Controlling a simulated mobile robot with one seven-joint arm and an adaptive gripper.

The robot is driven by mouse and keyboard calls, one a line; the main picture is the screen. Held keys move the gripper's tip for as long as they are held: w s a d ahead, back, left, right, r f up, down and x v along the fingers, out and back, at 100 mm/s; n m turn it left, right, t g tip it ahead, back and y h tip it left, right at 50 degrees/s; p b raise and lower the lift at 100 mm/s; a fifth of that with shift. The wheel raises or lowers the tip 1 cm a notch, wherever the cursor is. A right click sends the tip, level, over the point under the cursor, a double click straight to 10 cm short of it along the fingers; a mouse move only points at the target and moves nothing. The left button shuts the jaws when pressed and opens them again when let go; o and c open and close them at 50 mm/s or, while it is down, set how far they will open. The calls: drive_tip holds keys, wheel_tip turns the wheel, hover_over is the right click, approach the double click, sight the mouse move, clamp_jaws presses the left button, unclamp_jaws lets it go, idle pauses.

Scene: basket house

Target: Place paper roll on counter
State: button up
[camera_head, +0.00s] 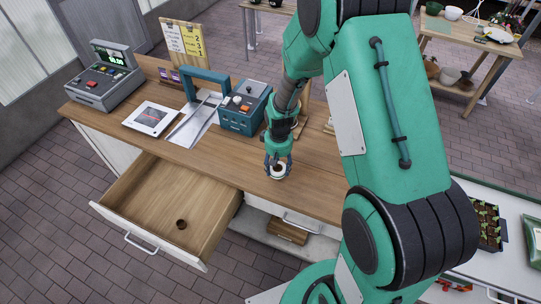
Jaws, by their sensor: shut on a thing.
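My gripper (278,162) points down near the front edge of the wooden counter (222,157). It is shut on a small white paper roll (278,172) with a dark core hole. The roll is at or just over the counter top; I cannot tell whether it touches. Part of the roll is hidden by the fingers.
An open drawer (150,190) juts out at the left front, with a small dark ring (181,224) inside. A cash register (105,77), a tablet (152,118) and a teal device (245,107) stand on the counter. Bare wood lies left of my gripper.

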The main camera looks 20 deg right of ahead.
drive_tip(key=w, duration=0.8)
drive_tip(key=shift+w+d+f, duration=0.3)
drive_tip(key=shift+d+f, duration=0.05)
drive_tip(key=shift+d, duration=0.05)
drive_tip(key=shift+f, duration=0.1)
drive_tip(key=shift+f, duration=1.7)
drive_tip(key=shift+f, duration=0.15)
drive_tip(key=o, duration=1.1)
drive_tip(key=shift+o, duration=0.2)
drive_tip(key=shift+r+p, duration=0.2)
drive_tip(key=shift+p, duration=0.1)
wheel_tip(320, 180, up, 12)
